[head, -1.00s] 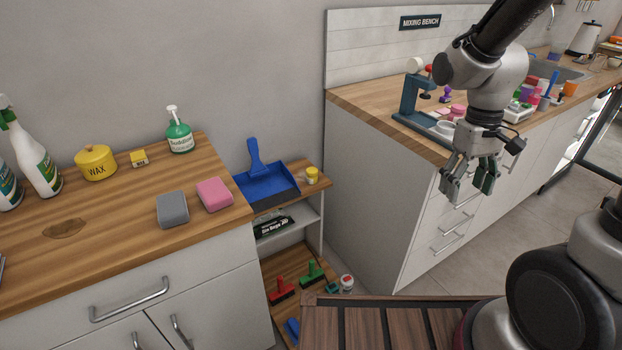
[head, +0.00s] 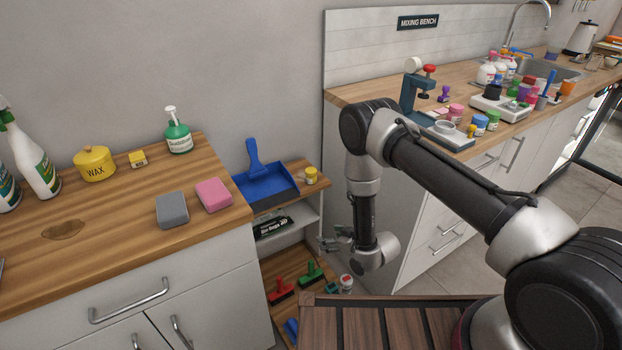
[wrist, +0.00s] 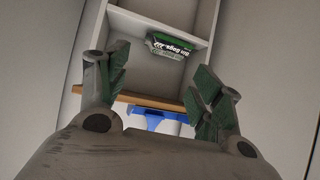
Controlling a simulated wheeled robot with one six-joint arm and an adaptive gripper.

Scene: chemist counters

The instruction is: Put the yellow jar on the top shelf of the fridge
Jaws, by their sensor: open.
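A small jar with a yellow lid (head: 311,175) stands upright on the wooden top of the low shelf unit, right of the blue dustpan. A larger yellow WAX tin (head: 95,163) sits on the left counter. My gripper (head: 337,240) is low in front of the shelf unit, below and apart from the jar. In the wrist view its fingers (wrist: 160,85) are spread with nothing between them; the jar does not show there. A glass-fronted, dark-framed unit (head: 597,118) at the right edge may be the fridge; its shelves are not clear.
The blue dustpan (head: 266,182) lies beside the jar. Bin bags (head: 273,226) lie on the shelf below, with red and green brushes lower down. The mixing bench cabinet (head: 338,145) stands close right of my gripper.

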